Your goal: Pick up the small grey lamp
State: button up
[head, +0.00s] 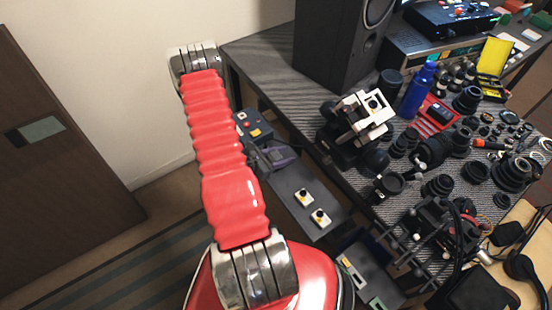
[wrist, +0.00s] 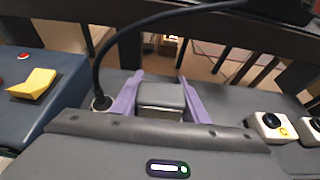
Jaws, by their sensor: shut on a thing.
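My gripper (wrist: 160,78) shows in the wrist view as two purple fingers, one on each side of a small grey block-shaped thing, which I take to be the small grey lamp (wrist: 161,97). The fingers are shut on its sides. Its lower part is hidden behind the dark body of my gripper. In the head view my gripper (head: 280,156) is a purple patch beyond my red arm, over the left end of a low grey surface. I cannot make out the lamp there.
White button boxes (head: 320,217) stand on the low grey surface (head: 290,189). A blue box with a yellow switch (wrist: 34,84) is left of my gripper. A black speaker (head: 335,45), a blue bottle (head: 416,92) and many lens parts crowd the workbench at right.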

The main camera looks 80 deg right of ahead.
jog(key=shift+r, duration=0.1)
jog(key=shift+c, duration=0.2)
notch_tip(320, 180, up, 10)
dwell(0.8)
dwell(0.4)
